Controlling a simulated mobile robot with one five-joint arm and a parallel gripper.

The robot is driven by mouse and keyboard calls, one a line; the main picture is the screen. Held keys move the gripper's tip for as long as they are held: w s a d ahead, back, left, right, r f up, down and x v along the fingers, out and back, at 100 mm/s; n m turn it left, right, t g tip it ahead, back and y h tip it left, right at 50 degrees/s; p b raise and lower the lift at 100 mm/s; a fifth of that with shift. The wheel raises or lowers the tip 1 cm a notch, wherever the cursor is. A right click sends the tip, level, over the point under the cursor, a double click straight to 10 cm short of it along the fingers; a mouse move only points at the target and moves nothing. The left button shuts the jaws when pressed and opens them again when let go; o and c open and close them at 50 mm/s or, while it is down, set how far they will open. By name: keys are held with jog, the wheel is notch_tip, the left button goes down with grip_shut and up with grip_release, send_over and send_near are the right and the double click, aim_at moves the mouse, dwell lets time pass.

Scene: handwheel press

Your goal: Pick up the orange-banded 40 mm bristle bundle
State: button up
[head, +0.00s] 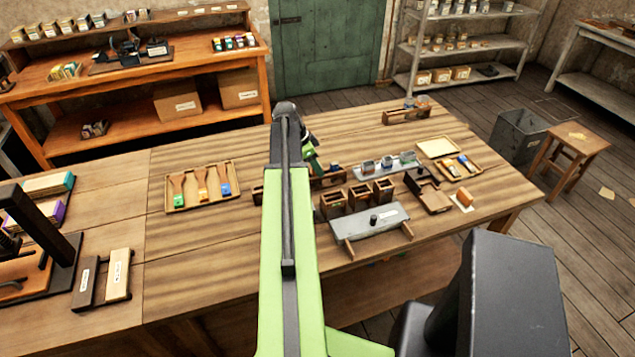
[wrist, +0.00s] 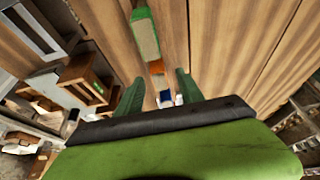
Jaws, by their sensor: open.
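In the wrist view an orange-banded piece (wrist: 157,67), apparently the bristle bundle, shows in a row between a larger green-banded piece (wrist: 145,38) and a blue one (wrist: 165,97). My gripper (wrist: 159,77) is open, its two green fingers either side of the row. The orange piece lines up just beyond the gap between the fingertips; I cannot tell the height between them. In the head view my gripper (head: 312,158) hangs over the table's middle, mostly behind my arm.
Left of my arm a wooden tray (head: 172,207) holds green, orange and blue pieces.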

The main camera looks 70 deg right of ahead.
jog(key=shift+r, duration=0.1)
grip_shut()
jog(key=shift+r, duration=0.1)
dwell(0.3)
